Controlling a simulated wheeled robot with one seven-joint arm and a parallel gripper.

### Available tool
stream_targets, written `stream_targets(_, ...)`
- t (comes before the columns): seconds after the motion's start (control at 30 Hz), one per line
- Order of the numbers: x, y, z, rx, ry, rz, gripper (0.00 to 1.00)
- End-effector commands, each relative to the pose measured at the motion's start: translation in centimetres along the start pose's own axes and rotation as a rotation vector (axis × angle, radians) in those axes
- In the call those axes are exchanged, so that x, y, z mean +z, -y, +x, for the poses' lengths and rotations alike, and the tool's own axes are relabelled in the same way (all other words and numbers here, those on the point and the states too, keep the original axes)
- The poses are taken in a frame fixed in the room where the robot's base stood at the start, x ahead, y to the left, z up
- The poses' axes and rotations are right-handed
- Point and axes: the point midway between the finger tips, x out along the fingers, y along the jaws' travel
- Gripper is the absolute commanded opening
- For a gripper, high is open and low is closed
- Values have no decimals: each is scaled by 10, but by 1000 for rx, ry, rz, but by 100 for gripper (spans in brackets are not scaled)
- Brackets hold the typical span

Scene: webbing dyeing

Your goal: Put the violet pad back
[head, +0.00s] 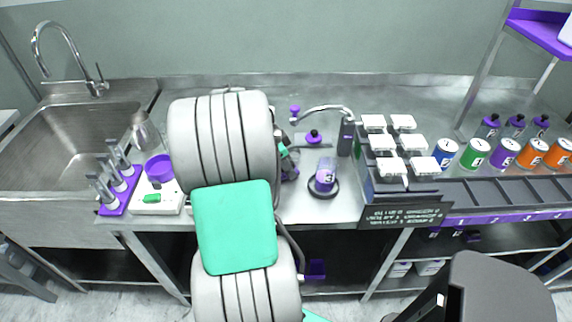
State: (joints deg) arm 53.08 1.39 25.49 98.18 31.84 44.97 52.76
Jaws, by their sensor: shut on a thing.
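My gripper (289,163) is over the middle of the counter, just right of my large grey arm link, which hides much of it. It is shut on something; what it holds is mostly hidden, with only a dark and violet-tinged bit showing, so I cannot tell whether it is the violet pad. A small violet disc with a dark knob (314,137) lies on the counter right of and behind my gripper; I cannot tell if that is the pad. A clear jar with violet content (325,174) stands on a black round base, close to my gripper's right.
A curved metal spout (325,109) arches behind the disc. A rack of white-topped blocks (395,148) stands to the right, with several coloured cans (475,153) beyond.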

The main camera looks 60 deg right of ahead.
Motion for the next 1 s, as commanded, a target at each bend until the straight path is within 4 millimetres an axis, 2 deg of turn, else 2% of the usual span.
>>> stream_targets(0.17, 2, 0, 4, 0, 0, -1, 10)
stream_targets(0.2, 2, 0, 3, 0, 0, -1, 45)
stream_targets(0.43, 1, 0, 3, 1, 0, -1, 64)
stream_targets(0.67, 1, 0, 2, 1, 0, -1, 65)
stream_targets(0.77, -1, 0, -4, -1, 0, -1, 65)
stream_targets(0.87, 0, 1, -19, -3, -2, -2, 65)
stream_targets(1.0, 0, 2, -56, -5, -1, -2, 65)
